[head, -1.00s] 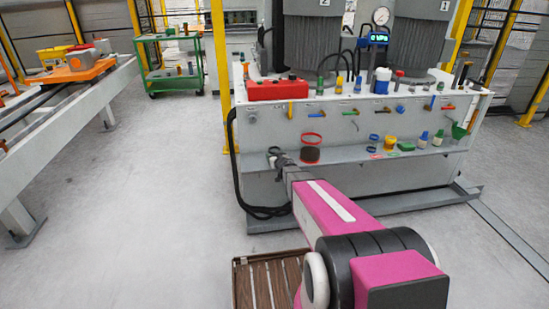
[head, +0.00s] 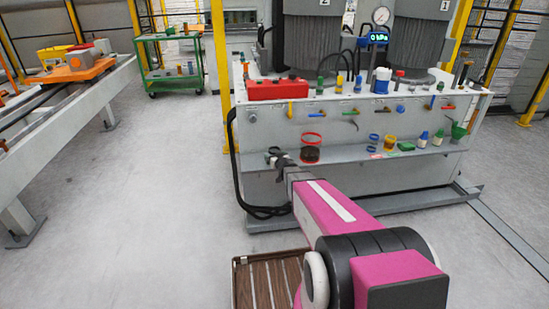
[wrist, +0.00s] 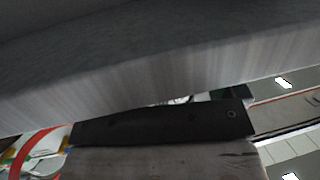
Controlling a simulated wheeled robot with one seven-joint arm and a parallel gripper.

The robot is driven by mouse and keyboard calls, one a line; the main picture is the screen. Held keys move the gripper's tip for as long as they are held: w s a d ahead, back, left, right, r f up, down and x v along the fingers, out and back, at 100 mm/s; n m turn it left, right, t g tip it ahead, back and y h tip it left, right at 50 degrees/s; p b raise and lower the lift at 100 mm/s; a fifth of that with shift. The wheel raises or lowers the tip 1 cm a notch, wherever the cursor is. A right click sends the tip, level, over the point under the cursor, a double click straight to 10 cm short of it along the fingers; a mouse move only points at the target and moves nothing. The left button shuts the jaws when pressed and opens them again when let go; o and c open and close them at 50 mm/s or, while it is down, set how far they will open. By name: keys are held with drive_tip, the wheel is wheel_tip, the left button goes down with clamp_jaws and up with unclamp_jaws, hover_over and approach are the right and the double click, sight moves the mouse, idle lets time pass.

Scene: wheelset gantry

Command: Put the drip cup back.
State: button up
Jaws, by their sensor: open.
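A see-through cup with a red rim and dark contents (head: 311,153), which looks like the drip cup, stands on the shelf along the front of the grey bench. My gripper (head: 273,154) is at the left end of that shelf, left of the cup and apart from it. Its jaws are small and dark here, open, with nothing seen between them. In the wrist view a dark gripper part (wrist: 165,123) crosses the middle under a large, close grey surface. A red curved band (wrist: 43,152) shows at the lower left; I cannot tell whether it is the cup's rim.
The shelf (head: 345,165) also bears small jars, rings, bottles and a green funnel (head: 459,132) right of the cup. A red box (head: 278,90) sits on the bench top above. Black hoses (head: 235,170) hang at the bench's left end. Floor at left is clear.

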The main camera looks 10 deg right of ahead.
drive_tip(key=s+d+r+m+g+h, duration=0.1)
drive_tip(key=s+d+m+g+h, duration=0.2)
drive_tip(key=s, duration=0.8)
drive_tip(key=s+d+r+g+h, duration=0.15)
drive_tip(key=s+g, duration=0.35)
drive_tip(key=s, duration=0.5)
drive_tip(key=s+a+g+y, duration=0.1)
drive_tip(key=s+a+g, duration=0.1)
drive_tip(key=s, duration=0.5)
drive_tip(key=s+a+r+n+g, duration=0.1)
drive_tip(key=s+a+g, duration=0.1)
drive_tip(key=s+g, duration=0.3)
drive_tip(key=s, duration=0.3)
drive_tip(key=shift+a+r+g+y, duration=0.2)
drive_tip(key=shift+a+g+y, duration=0.1)
drive_tip(key=shift+a+y, duration=0.05)
drive_tip(key=shift+s, duration=0.1)
